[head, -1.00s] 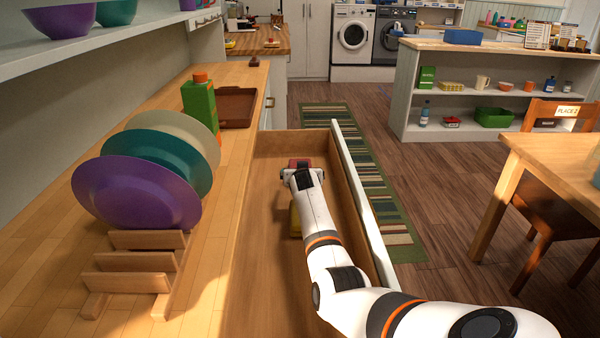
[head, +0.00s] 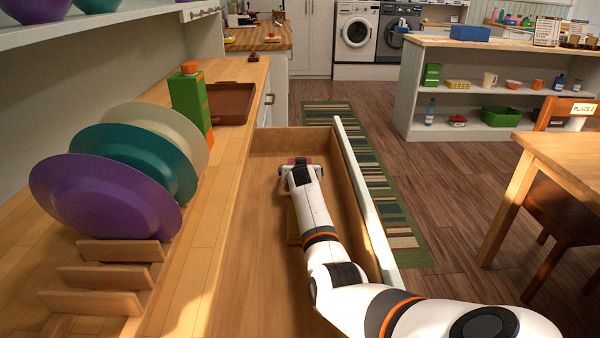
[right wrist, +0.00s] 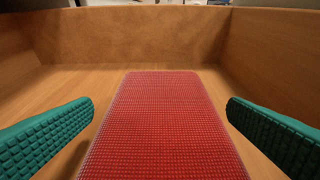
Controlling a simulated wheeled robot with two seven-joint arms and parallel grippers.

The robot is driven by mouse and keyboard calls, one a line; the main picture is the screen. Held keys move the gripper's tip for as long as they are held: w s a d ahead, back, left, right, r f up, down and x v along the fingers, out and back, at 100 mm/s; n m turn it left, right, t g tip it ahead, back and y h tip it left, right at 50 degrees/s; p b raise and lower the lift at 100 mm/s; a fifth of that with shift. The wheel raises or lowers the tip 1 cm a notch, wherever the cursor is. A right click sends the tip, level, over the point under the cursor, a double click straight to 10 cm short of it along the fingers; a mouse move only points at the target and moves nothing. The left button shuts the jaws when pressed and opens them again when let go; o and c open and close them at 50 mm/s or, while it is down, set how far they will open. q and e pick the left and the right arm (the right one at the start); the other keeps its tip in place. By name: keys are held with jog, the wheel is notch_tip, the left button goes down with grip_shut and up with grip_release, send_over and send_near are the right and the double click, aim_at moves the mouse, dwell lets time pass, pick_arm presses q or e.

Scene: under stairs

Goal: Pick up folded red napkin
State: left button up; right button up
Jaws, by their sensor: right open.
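The folded red napkin (right wrist: 165,115) lies flat on the drawer floor in the right wrist view, lengthwise between my fingers. My left gripper is in no view.
The open wooden drawer (head: 262,215) surrounds my right arm, with its white front (head: 362,205) on the right. A yellowish item (head: 293,228) lies partly hidden beneath my arm.

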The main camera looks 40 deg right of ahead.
jog(key=shift+w+d+f, duration=0.1)
jog(key=shift+w, duration=0.05)
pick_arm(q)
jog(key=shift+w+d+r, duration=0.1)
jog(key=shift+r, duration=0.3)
pick_arm(e)
jog(key=shift+c, duration=1.2)
jog(key=c, duration=0.8)
jog(key=shift+r, duration=0.2)
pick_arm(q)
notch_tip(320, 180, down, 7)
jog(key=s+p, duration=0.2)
pick_arm(e)
notch_tip(320, 180, up, 10)
jog(key=shift+f, duration=0.1)
